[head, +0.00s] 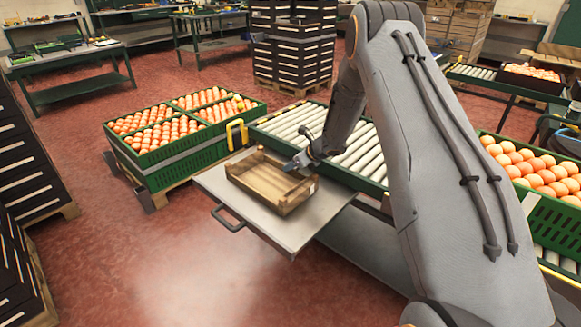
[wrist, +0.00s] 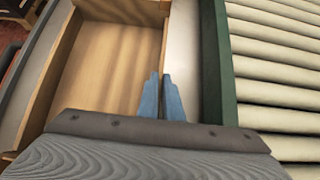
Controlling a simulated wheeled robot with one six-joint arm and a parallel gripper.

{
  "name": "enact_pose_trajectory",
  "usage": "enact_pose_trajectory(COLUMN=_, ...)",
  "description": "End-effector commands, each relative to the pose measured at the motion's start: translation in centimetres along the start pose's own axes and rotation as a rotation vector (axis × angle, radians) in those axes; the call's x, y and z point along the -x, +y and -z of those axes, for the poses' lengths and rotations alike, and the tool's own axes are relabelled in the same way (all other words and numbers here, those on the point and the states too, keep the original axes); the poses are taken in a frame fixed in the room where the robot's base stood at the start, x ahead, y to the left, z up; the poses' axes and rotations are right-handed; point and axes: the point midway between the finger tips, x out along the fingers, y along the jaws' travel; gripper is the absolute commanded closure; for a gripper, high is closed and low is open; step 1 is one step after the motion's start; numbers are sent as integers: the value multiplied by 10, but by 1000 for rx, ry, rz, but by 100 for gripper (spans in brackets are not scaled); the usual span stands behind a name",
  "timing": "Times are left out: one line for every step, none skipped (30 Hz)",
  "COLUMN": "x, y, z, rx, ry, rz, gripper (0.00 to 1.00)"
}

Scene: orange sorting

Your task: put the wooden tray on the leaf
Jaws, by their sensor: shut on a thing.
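The wooden tray (head: 262,185) is an empty, open, shallow box. In the head view it is over the grey metal leaf (head: 300,228) beside the roller conveyor, within the leaf's outline. I cannot tell whether its bottom touches the leaf. My gripper (head: 297,164) is shut on the tray's conveyor-side wall. In the wrist view the blue fingers of my gripper (wrist: 163,98) are close together at that wall, with the bare tray floor (wrist: 110,60) to the left. A strip of the leaf (wrist: 184,45) shows between tray and conveyor.
The roller conveyor (head: 352,150) with its green frame runs along the leaf's far side. Green crates of oranges (head: 165,165) stand behind left, and another orange crate (head: 545,212) is at right. A black crate stack (head: 30,165) stands at left. Red floor is clear in front.

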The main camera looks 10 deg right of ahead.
Motion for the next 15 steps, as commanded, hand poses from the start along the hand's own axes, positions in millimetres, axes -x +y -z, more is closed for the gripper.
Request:
enact_pose_trajectory(x=-2, y=0, z=1, rx=-1, ry=0, rz=0, gripper=100)
enact_pose_trajectory(x=-2, y=0, z=2, rx=-1, ry=0, rz=0, gripper=100)
enact_pose_trajectory(x=-2, y=0, z=2, rx=-1, ry=0, rz=0, gripper=91)
enact_pose_trajectory(x=-2, y=0, z=2, rx=-1, ry=0, rz=0, gripper=86)
enact_pose_trajectory(x=-2, y=0, z=2, rx=-1, ry=0, rz=0, gripper=81)
enact_pose_trajectory(x=-2, y=0, z=2, rx=-1, ry=0, rz=0, gripper=76)
enact_pose_trajectory(x=-2, y=0, z=2, rx=-1, ry=0, rz=0, gripper=76)
enact_pose_trajectory(x=-2, y=0, z=2, rx=0, ry=0, rz=0, gripper=76)
enact_pose_trajectory(x=-2, y=0, z=2, rx=0, ry=0, rz=0, gripper=76)
enact_pose_trajectory(x=-2, y=0, z=2, rx=0, ry=0, rz=0, gripper=76)
enact_pose_trajectory(x=-2, y=0, z=2, rx=0, ry=0, rz=0, gripper=76)
enact_pose_trajectory(x=-2, y=0, z=2, rx=0, ry=0, rz=0, gripper=76)
enact_pose_trajectory(x=-2, y=0, z=2, rx=0, ry=0, rz=0, gripper=76)
enact_pose_trajectory(x=-2, y=0, z=2, rx=0, ry=0, rz=0, gripper=76)
enact_pose_trajectory(x=-1, y=0, z=1, rx=0, ry=0, rz=0, gripper=76)
